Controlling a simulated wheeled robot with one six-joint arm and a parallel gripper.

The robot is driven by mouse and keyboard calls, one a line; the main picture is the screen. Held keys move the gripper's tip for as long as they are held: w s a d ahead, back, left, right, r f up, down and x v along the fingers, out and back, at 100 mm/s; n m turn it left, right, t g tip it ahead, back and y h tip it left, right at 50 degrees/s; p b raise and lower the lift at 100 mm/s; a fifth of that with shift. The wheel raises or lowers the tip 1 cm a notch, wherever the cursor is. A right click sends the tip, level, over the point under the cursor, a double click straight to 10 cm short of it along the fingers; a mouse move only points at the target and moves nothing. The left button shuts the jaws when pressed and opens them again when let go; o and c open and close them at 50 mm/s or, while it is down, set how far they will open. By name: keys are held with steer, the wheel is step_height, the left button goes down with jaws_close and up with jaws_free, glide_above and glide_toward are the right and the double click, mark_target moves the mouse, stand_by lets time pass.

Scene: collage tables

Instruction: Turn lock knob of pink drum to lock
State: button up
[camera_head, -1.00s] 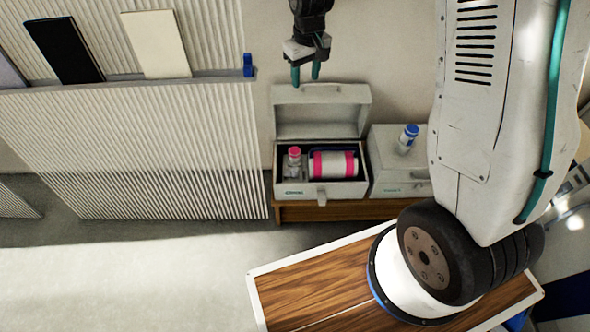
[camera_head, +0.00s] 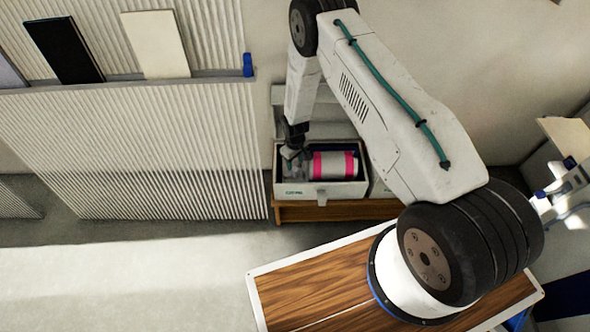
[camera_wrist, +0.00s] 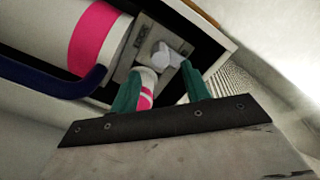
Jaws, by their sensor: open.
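The pink drum (camera_head: 333,165), white with pink bands, lies on its side in an open pale case (camera_head: 320,190). In the wrist view the drum (camera_wrist: 60,25) is at upper left. Beside it is a grey plate (camera_wrist: 126,62) with lettering that seems to read LOCK, and a pale grey lock knob (camera_wrist: 168,56) on it. My gripper (camera_head: 292,157) is low over the case's left part. In the wrist view my gripper (camera_wrist: 161,86) is open, its green fingers apart and the knob beyond their tips. A small pink-and-white piece (camera_wrist: 146,84) shows between the fingers, partly hidden.
The case walls stand close around my gripper, and its raised lid (camera_head: 328,118) is behind. A dark blue bar (camera_wrist: 62,84) runs along the drum. A second pale case stands at right, mostly hidden by my arm. A ribbed panel (camera_head: 130,150) stands at left.

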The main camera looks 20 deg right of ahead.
mark_target(295, 169)
step_height(295, 169, down, 6)
steer(key=shift+f, duration=0.15)
steer(key=shift+c, duration=0.4)
steer(key=c, duration=0.9)
